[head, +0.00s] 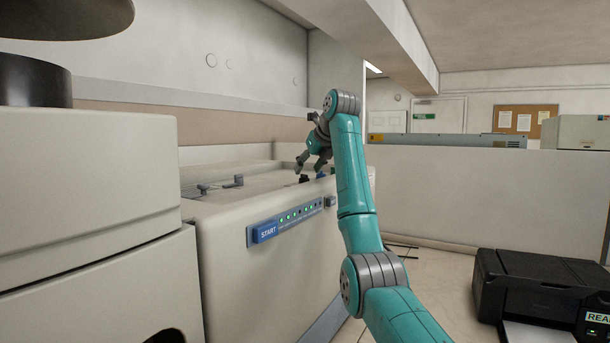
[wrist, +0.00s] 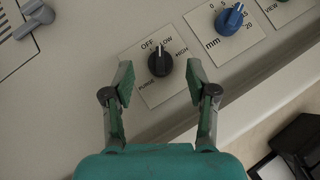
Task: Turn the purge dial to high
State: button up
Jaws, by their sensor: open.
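The purge dial (wrist: 160,63) is a small black knob on a pale square plate marked OFF, LOW, HIGH and PURGE, in the wrist view. Its white mark points up the picture, near the gap between OFF and LOW; I cannot tell exactly which it meets. My gripper (wrist: 160,82) is open and empty, with one finger on each side of the dial and a gap at both sides. In the head view my gripper (head: 311,166) hangs just above the top of the pale instrument (head: 262,272), with small dark knobs below it that I cannot tell apart.
A blue mm dial (wrist: 231,18) sits right of the purge dial, with a VIEW plate (wrist: 285,8) beyond it. A grey lever (wrist: 36,16) is at upper left. In the head view, a blue START strip (head: 265,232) is on the instrument's front and a black printer (head: 535,290) stands at right.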

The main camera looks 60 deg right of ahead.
jog(key=v, duration=0.7)
jog(key=shift+s+r, duration=0.2)
